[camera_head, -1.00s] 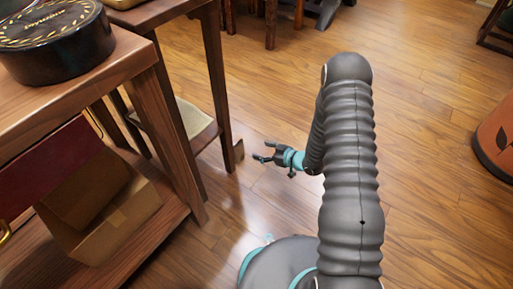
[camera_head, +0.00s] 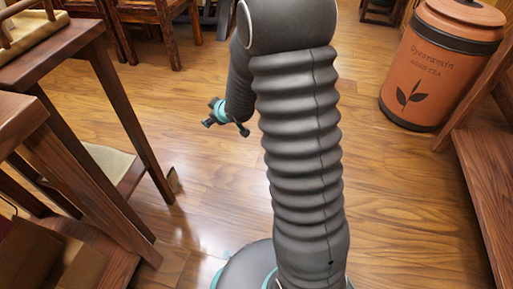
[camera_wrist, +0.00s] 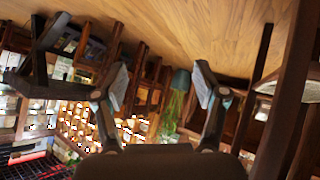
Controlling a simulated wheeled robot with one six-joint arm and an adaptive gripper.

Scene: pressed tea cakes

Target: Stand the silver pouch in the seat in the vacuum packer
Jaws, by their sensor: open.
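I see neither the silver pouch nor the vacuum packer in these views. My gripper (camera_head: 211,114) hangs over the open wooden floor in the head view, left of my arm. In the wrist view my gripper (camera_wrist: 160,84) has its two fingers spread wide apart, with nothing between them. It is away from all furniture in the head view.
Wooden tables (camera_head: 62,45) stand at the left, with a brown cardboard box (camera_head: 40,255) low down. An orange canister (camera_head: 440,62) stands on the floor at the right, near a wooden shelf unit (camera_head: 480,190). Chairs (camera_head: 150,12) are at the back. The middle floor is clear.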

